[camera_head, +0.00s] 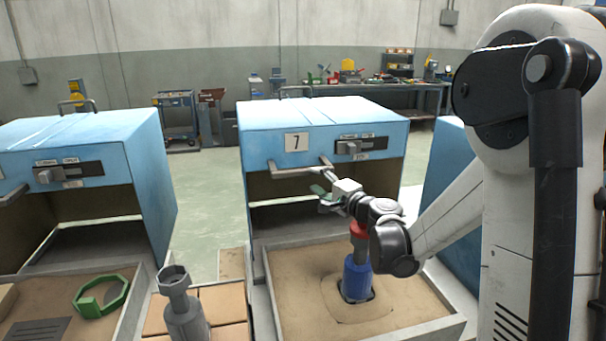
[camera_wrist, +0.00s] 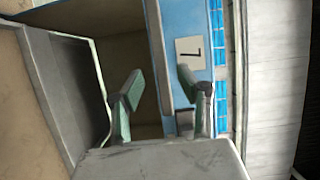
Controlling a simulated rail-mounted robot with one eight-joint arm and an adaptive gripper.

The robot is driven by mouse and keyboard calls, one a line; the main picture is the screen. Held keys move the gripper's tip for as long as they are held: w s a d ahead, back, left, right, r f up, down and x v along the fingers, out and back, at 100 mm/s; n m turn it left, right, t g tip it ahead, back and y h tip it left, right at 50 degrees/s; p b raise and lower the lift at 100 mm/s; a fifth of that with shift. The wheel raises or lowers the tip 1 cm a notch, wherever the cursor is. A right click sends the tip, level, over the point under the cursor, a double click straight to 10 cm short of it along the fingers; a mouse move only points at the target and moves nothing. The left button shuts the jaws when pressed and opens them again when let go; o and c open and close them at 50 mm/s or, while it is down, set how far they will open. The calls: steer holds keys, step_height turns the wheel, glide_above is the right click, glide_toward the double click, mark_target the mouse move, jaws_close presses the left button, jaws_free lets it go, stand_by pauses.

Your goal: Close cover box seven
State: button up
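Cover box seven (camera_head: 262,148) is a blue box with a "7" plate, a front handle (camera_head: 290,170) and a dark latch panel (camera_head: 361,147). Its underside is open at the front, above a sand-filled tray (camera_head: 305,285). My gripper (camera_head: 322,196) is in front of the box, close to the right end of the handle. I cannot tell whether a finger touches the handle.
A blue and red cylinder (camera_head: 357,280) stands in the sand tray under my wrist. A similar blue box (camera_head: 80,150) stands left, with a green ring (camera_head: 101,296) in its tray. A grey post (camera_head: 180,303) stands between the trays. A workbench (camera_head: 375,88) is at the back.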

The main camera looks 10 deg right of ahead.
mark_target(305, 173)
steer(key=x, duration=0.7)
jaws_close()
stand_by(0.3)
